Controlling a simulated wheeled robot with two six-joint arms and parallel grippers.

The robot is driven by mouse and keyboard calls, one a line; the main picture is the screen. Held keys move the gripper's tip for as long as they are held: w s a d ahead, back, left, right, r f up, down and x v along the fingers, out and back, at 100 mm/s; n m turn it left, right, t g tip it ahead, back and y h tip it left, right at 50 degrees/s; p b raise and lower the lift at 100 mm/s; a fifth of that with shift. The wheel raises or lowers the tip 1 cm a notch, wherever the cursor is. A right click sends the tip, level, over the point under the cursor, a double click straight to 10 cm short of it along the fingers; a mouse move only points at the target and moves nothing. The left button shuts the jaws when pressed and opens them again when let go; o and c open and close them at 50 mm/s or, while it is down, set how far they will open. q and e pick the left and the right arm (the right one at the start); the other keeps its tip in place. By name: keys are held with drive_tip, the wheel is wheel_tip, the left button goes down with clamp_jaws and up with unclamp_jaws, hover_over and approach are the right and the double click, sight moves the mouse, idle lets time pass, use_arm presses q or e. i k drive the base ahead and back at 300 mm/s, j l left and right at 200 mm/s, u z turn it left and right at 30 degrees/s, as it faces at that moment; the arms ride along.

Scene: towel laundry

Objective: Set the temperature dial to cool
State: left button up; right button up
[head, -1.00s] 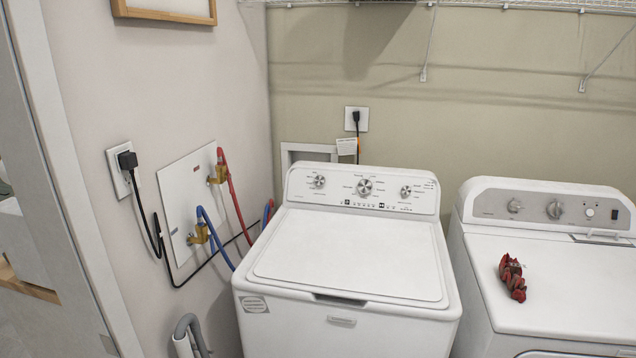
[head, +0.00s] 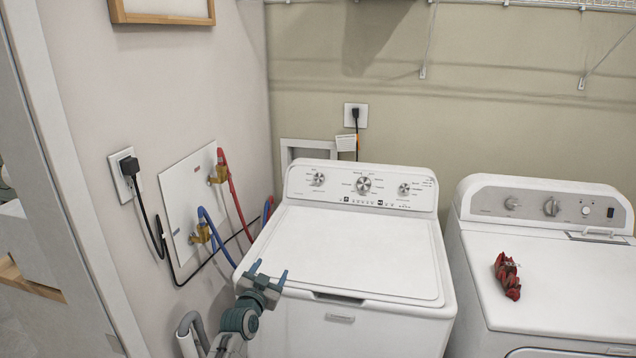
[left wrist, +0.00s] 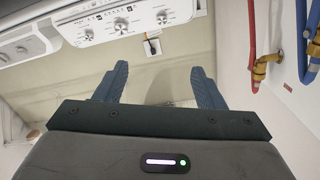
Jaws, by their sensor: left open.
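The washer (head: 345,255) stands in the middle of the head view with its lid closed. Its control panel (head: 345,203) has a large centre dial (head: 363,185), a left dial (head: 318,179) and a right dial (head: 404,189); their labels are too small to read. My left gripper (head: 268,268) is open and empty at the washer's front left corner, well short of the panel. In the left wrist view the gripper (left wrist: 160,85) has its two blue fingers spread, and the washer panel (left wrist: 125,22) appears upside down beyond them. My right gripper is not in view.
A dryer (head: 545,280) stands to the right with a crumpled red cloth item (head: 507,275) on top. Red (head: 235,195) and blue (head: 215,240) hoses run along the left wall by the washer. A wire shelf (head: 520,4) hangs above. The washer lid is clear.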

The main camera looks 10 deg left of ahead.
sight(319, 178)
drive_tip(key=i+l, duration=0.15)
drive_tip(key=i, duration=1.35)
